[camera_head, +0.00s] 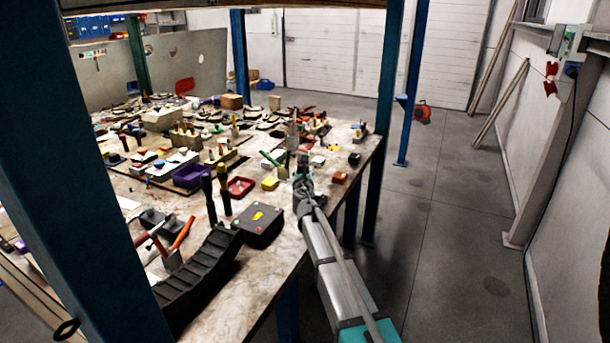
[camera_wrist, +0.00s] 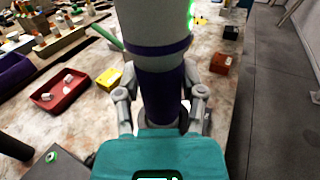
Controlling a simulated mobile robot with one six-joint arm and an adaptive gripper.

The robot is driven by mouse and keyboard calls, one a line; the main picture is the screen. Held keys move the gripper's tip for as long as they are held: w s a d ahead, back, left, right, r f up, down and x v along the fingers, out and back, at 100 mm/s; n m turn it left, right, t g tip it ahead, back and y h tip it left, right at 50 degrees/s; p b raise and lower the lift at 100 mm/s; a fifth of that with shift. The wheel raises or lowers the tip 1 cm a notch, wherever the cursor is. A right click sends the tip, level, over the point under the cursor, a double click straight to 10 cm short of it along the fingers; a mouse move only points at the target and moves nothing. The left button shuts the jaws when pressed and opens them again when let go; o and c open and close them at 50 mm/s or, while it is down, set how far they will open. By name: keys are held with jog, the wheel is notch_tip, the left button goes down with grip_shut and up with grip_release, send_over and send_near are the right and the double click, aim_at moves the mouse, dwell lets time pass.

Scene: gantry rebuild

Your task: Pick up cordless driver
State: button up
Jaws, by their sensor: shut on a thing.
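My gripper (camera_head: 303,184) is over the right edge of the worktable (camera_head: 235,300). In the wrist view its two grey fingers (camera_wrist: 159,104) stand on either side of a thick upright body. This is the cordless driver (camera_wrist: 162,85), dark purple below with a pale grey upper part, a purple band and a bright green patch at its top right. The gripper is shut on it. In the head view a small pale grey upright shape (camera_head: 294,132) above the gripper appears to be the driver. Its top is cut off in the wrist view, and its lower end is hidden.
Near the gripper lie a red tray (camera_head: 240,187), a yellow block (camera_head: 270,183), a red-brown block (camera_wrist: 220,63) and a dark flat box (camera_head: 262,222). Many tools crowd the table farther back. Blue posts (camera_head: 385,110) stand around it. Open floor (camera_head: 430,220) is at right.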

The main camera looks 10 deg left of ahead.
aim_at(303, 150)
grip_shut()
jog(key=shift+r, duration=0.2)
notch_tip(303, 150, up, 10)
jog(key=p, duration=1)
jog(key=shift+f, duration=0.25)
dwell(0.4)
